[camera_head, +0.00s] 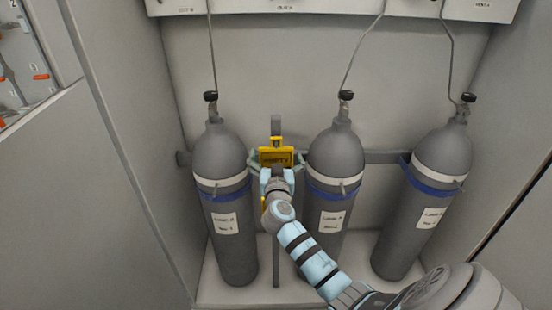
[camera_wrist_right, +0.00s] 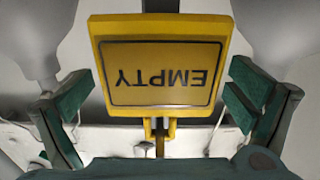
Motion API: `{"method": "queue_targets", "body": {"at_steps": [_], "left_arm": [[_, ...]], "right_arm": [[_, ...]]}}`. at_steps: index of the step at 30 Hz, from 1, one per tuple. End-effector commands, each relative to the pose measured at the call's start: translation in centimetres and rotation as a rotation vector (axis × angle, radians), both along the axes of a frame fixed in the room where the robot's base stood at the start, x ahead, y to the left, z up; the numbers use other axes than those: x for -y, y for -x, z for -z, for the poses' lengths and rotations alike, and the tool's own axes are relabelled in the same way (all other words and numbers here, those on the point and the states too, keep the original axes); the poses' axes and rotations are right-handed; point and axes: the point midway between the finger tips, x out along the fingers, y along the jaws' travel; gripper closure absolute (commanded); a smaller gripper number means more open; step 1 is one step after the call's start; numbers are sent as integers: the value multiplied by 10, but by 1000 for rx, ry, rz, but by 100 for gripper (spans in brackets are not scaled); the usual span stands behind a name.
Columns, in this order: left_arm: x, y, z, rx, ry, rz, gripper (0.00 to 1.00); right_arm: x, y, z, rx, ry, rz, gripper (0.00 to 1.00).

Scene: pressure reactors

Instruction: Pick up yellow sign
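The yellow sign (camera_head: 276,154) hangs at the rail between the left and middle gas cylinders. In the right wrist view the yellow sign (camera_wrist_right: 165,70) reads EMPTY upside down and has a narrow yellow stem below its plate. My right gripper (camera_head: 277,163) is at the sign, with its fingers spread on either side of it. In the right wrist view the open green fingers of my right gripper (camera_wrist_right: 158,82) flank the plate, with a gap showing on both sides. My left gripper is not in view.
Grey cylinders stand close by: left (camera_head: 219,165), middle (camera_head: 334,160) and right (camera_head: 443,155), each with a white label and blue band. A grey rail (camera_head: 385,157) runs behind them. Side walls (camera_head: 110,200) enclose the bay, and thin pipes rise from the valves.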

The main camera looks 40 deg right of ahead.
Motion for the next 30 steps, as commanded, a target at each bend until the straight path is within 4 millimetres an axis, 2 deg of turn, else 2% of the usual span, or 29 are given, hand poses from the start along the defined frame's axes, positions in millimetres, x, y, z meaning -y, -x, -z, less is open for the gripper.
{"method": "queue_targets", "body": {"at_steps": [1, 6, 8, 17, 23, 25, 30], "left_arm": [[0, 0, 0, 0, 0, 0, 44], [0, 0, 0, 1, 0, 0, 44], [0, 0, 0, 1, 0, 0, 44], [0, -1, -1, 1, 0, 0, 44], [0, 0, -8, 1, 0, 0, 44], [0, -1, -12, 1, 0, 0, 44], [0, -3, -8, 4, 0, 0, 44]], "right_arm": [[0, 0, 0, 0, 0, 0, 11], [0, 0, 0, 0, 0, 0, 38], [0, 0, 0, 0, 0, 0, 45], [-1, 0, -1, -1, -1, -1, 45], [-4, -3, -12, 1, -2, -7, 45], [-6, -4, -19, 1, 0, -11, 45], [-21, 1, -14, 0, -3, -16, 45]]}}
